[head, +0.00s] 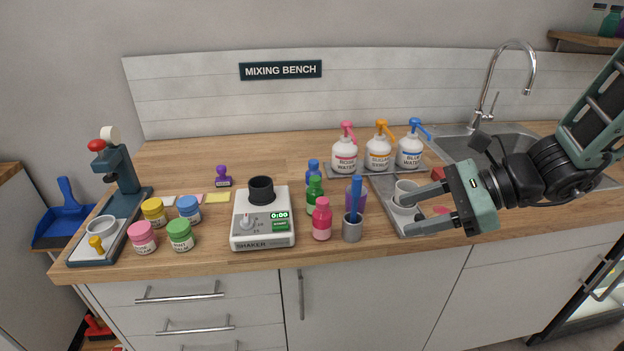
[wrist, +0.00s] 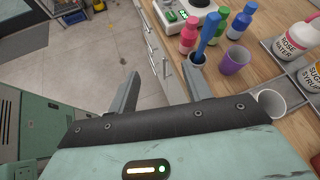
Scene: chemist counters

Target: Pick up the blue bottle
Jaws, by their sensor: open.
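The small blue bottle (head: 313,170) stands upright on the wooden counter, behind a green bottle (head: 315,194) that hides its lower part. In the wrist view the blue bottle (wrist: 241,22) stands at the upper right, beyond the purple cup. My gripper (head: 408,213) is open and empty, to the right of the blue bottle and apart from it, near the counter's front edge. In the wrist view my gripper (wrist: 161,72) points toward the counter's front and the floor, with nothing between its fingers.
A pink bottle (head: 322,219), a grey cup (head: 352,231) with a blue stick and a purple cup (head: 359,200) crowd the blue bottle. A shaker (head: 263,230) stands left. Pump bottles, including a blue-topped one (head: 411,150), stand behind right. A white cup (head: 404,190) is beside my gripper.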

